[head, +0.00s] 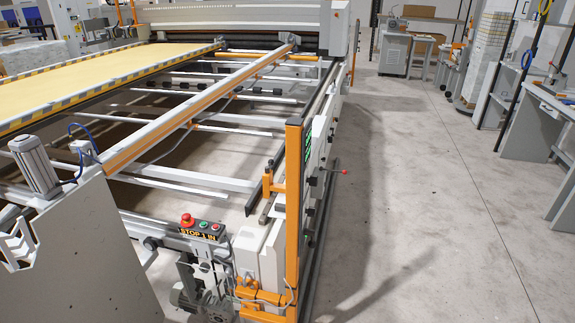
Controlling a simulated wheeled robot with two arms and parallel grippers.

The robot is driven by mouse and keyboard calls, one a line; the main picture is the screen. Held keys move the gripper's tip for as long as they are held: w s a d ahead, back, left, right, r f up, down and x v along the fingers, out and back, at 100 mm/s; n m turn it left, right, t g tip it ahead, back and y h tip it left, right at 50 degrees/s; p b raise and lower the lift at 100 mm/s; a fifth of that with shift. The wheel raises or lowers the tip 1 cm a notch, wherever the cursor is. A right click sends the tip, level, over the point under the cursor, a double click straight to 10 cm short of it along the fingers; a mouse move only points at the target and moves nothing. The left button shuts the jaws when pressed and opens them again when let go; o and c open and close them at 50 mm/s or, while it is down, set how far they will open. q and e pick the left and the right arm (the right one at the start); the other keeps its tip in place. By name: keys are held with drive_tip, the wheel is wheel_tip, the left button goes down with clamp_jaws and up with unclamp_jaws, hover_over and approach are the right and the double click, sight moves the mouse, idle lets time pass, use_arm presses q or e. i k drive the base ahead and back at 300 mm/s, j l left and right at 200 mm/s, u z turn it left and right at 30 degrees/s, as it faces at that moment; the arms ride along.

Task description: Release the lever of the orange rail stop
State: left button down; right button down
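An orange upright post (293,200) stands at the near right corner of the quilting gantry. A smaller orange bracket (276,186) juts from its left side over the rail end. A thin lever with a red ball knob (345,171) sticks out to the right from the outer side of the gantry's right rail, just beyond the post. I cannot tell which orange part is the rail stop or how the lever joins it, since the post hides part of that area. Neither of my grippers is in view.
A control box (202,229) with a red emergency button sits left of the post. A grey panel (85,255) fills the lower left. A yellow-covered table (90,75) lies behind. The concrete floor (420,200) right of the gantry is clear up to the workbenches (548,112).

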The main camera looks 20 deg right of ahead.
sight(271, 162)
drive_tip(key=l+u, duration=0.2)
drive_tip(key=l, duration=0.35)
drive_tip(key=k+l+u, duration=0.15)
drive_tip(key=l, duration=0.4)
drive_tip(key=l+u, duration=0.2)
drive_tip(key=l, duration=0.35)
drive_tip(key=i+l+u, duration=0.1)
drive_tip(key=l, duration=0.2)
drive_tip(key=i+l+u, duration=0.15)
drive_tip(key=l, duration=0.2)
drive_tip(key=i+l+u, duration=0.1)
drive_tip(key=l, duration=0.2)
drive_tip(key=i+l+u, duration=0.15)
drive_tip(key=l, duration=0.2)
drive_tip(key=i+l+u, duration=0.2)
drive_tip(key=i+l, duration=0.45)
drive_tip(key=l, duration=0.15)
